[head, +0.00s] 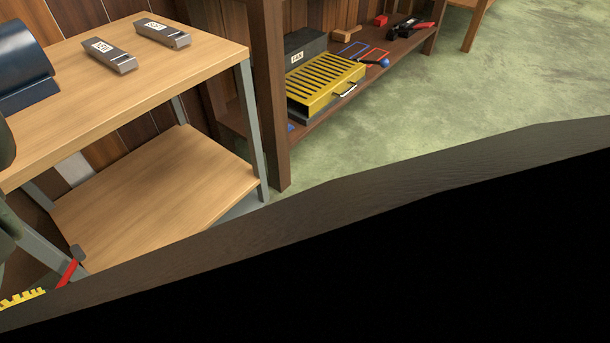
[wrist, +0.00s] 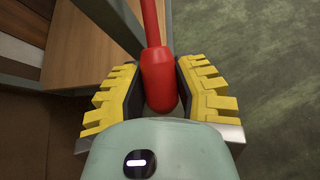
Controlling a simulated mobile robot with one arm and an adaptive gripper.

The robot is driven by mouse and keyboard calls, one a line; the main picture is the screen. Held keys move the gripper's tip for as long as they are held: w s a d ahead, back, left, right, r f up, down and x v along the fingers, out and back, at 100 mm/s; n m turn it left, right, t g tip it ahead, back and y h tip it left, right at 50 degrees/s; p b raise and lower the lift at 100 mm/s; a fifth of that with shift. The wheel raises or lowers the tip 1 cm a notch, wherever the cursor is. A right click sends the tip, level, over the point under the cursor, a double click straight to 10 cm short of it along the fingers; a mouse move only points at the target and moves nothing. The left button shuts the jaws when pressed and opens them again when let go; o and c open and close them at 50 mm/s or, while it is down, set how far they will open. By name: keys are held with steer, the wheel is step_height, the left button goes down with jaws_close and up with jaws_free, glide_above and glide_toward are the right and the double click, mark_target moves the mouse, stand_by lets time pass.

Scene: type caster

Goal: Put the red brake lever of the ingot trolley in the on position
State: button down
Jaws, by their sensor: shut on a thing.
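The red brake lever (wrist: 158,80) fills the middle of the wrist view, with its thick rounded grip end towards me and its thinner shaft running up to the top edge. My gripper (wrist: 160,92), with yellow toothed fingers, is shut on the grip end, one finger on each side. In the head view, part of the lever (head: 67,273) shows at the lower left by a trolley leg, tilted. A yellow edge of my gripper (head: 22,299) is just left of it. The trolley (head: 140,205) has wooden shelves and grey metal legs. The lever's lower part is hidden in the head view.
Two labelled ingots (head: 163,34) lie on the trolley top, next to a dark blue rounded object (head: 22,62). A wooden bench shelf (head: 335,98) holds a yellow slotted case (head: 325,85) and tools. Green floor (head: 500,80) is open at right. A dark edge blocks the lower head view.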

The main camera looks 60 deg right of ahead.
steer(key=shift+f, duration=0.15)
steer(key=c, duration=0.7)
jaws_free()
steer(key=shift+d, duration=0.25)
steer(key=shift+a, duration=0.1)
steer(key=v, duration=1.2)
